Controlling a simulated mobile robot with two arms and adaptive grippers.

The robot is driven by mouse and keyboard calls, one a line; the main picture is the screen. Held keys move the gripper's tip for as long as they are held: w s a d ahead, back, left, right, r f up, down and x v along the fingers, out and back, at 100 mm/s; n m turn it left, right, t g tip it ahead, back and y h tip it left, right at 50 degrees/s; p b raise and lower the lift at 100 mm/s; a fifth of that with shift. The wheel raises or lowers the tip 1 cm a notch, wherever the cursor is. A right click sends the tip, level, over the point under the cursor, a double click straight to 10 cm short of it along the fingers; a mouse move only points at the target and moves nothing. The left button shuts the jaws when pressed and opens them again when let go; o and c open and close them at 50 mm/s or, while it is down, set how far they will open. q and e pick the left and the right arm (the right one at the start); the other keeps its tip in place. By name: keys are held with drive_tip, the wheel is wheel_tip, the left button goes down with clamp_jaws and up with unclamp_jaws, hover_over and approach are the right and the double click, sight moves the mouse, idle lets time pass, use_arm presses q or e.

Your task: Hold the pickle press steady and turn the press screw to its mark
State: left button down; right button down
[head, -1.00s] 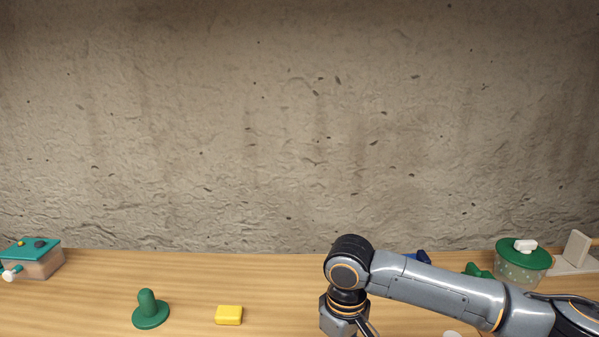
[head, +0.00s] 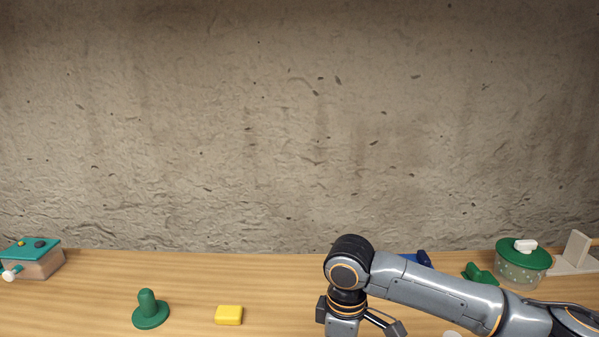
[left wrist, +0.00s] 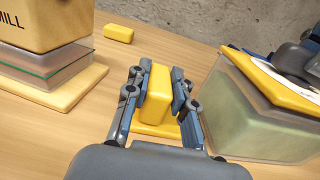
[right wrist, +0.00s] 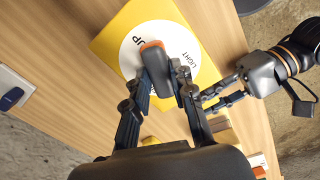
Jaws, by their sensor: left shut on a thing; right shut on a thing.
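The pickle press shows in the left wrist view as a clear, greenish box (left wrist: 255,115) under a yellow lid (left wrist: 268,82). In the right wrist view its yellow top (right wrist: 112,47) carries a white dial (right wrist: 130,58) lettered "LIGHT" and "UP". My right gripper (right wrist: 166,85) is shut on the dark press screw bar (right wrist: 157,70), which has an orange end and lies over the dial. The mark itself I cannot make out. My left gripper (left wrist: 157,92) is shut on an upright yellow block (left wrist: 157,95) beside the box. The press is out of the head view.
A yellow mill (left wrist: 45,22) stands left of my left gripper. A yellow block (head: 229,315) and a green knobbed piece (head: 150,312) lie on the table. A green-lidded jar (head: 523,262) stands at the right, a teal-topped box (head: 32,257) far left.

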drive_tip(key=n, duration=0.3)
drive_tip(key=shift+n, duration=0.4)
drive_tip(key=shift+n, duration=0.4)
drive_tip(key=c, duration=1.1)
unclamp_jaws()
drive_tip(key=shift+o, duration=0.2)
drive_tip(key=shift+r, duration=0.15)
wheel_tip(320, 180, up, 12)
use_arm(q)
drive_tip(key=c, duration=1.1)
unclamp_jaws()
